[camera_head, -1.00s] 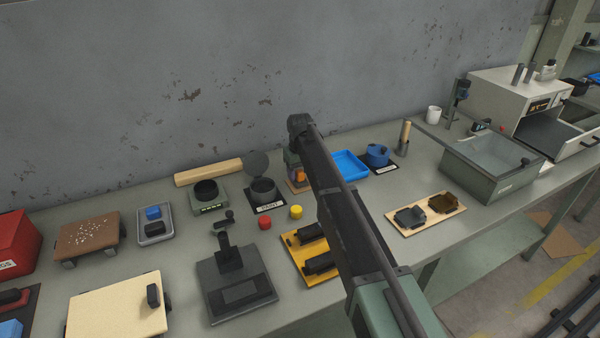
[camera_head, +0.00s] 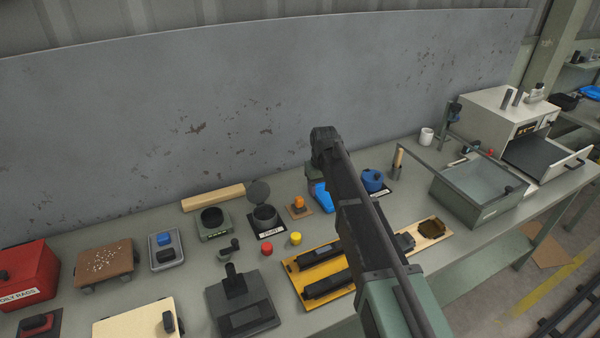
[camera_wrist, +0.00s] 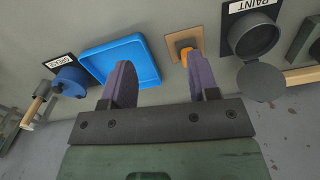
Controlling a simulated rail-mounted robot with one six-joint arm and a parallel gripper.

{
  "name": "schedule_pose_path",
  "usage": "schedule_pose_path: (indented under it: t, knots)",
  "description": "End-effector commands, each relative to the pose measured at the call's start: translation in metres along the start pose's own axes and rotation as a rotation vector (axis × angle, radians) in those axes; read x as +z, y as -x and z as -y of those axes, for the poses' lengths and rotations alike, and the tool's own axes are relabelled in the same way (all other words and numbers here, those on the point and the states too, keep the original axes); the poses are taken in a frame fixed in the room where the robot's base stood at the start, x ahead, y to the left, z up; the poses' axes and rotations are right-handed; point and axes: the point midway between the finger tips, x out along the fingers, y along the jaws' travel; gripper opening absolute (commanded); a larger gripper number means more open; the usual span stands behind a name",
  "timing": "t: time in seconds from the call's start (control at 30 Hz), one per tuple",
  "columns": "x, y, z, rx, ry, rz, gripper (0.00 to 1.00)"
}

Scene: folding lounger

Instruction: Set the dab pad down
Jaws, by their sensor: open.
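What I take to be the dab pad is the small piece with an orange knob (camera_head: 299,202). It sits on a tan square (camera_head: 304,212) on the bench, between the paint pot and the blue tray. In the wrist view the orange knob (camera_wrist: 187,57) stands on the tan square (camera_wrist: 171,42), beyond the right finger and clear of it. My gripper (camera_wrist: 162,82) is open and empty, with its two purple-grey fingers spread above the bench.
The blue tray (camera_wrist: 112,62) lies below the left finger. The paint pot (camera_head: 265,216) with its raised round lid stands left of the pad. A blue pot (camera_head: 372,180) stands right of the tray. Red (camera_head: 267,249) and yellow (camera_head: 295,238) caps lie in front.

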Motion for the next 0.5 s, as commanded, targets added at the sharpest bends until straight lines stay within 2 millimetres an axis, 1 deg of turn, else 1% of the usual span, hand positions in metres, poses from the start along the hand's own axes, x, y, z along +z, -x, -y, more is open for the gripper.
schedule_pose_path:
  t: [0.03,0.07,0.1,0.17,0.2,0.23,0.3,0.33,0.4,0.5]
  knots:
    - [0.072,0.0,-0.013,0.0,-0.061,0.0,0.55]
    - [0.107,-0.001,-0.021,0.0,-0.102,0.0,0.55]
    - [0.152,-0.001,-0.029,0.0,-0.156,-0.001,0.55]
    - [0.214,-0.001,-0.036,0.0,-0.232,-0.002,0.55]
    - [0.248,-0.001,-0.038,0.001,-0.278,-0.003,0.55]
    - [0.27,-0.001,-0.039,0.001,-0.307,-0.003,0.55]
    - [0.305,-0.001,-0.039,0.001,-0.358,-0.004,0.55]
    - [0.314,-0.001,-0.039,0.001,-0.371,-0.004,0.55]
    - [0.322,-0.001,-0.04,0.001,-0.389,-0.004,0.55]
    - [0.319,-0.001,-0.041,0.001,-0.391,-0.004,0.55]
